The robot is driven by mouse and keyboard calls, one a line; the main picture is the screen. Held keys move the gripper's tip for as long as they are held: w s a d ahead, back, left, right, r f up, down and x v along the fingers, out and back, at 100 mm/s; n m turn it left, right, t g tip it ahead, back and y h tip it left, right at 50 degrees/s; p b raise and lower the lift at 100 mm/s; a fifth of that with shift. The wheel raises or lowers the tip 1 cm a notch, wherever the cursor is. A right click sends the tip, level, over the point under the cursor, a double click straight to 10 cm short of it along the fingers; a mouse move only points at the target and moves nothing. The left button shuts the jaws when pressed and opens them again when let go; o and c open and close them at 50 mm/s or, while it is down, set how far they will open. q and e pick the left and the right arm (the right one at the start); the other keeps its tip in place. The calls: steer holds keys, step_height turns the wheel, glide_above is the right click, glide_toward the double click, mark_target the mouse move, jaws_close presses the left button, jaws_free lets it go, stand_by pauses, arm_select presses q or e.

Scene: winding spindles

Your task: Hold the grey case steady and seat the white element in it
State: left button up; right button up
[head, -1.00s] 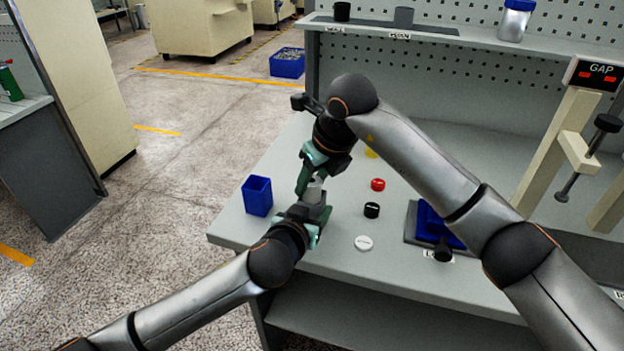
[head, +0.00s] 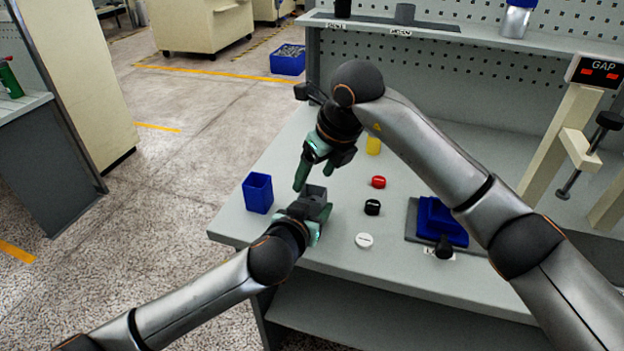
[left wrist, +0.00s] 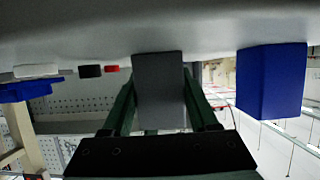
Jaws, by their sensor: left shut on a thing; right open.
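The grey case (head: 318,196) stands in my left gripper (head: 311,212), near the left edge of the bench. The left gripper is shut on it; in the left wrist view the case (left wrist: 160,92) sits between the two green fingers.
A blue bin (head: 257,194) stands left of the case. Right of it on the bench are a white cap (head: 364,240), a black cap (head: 372,207), a red cap (head: 379,182) and a yellow piece (head: 373,145). A blue fixture (head: 436,222) and a gauge stand (head: 552,155) are farther right.

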steer(key=v, duration=1)
steer(key=shift+r, duration=0.2)
steer(key=shift+s, duration=0.1)
arm_select(q)
steer(key=o, duration=1.4)
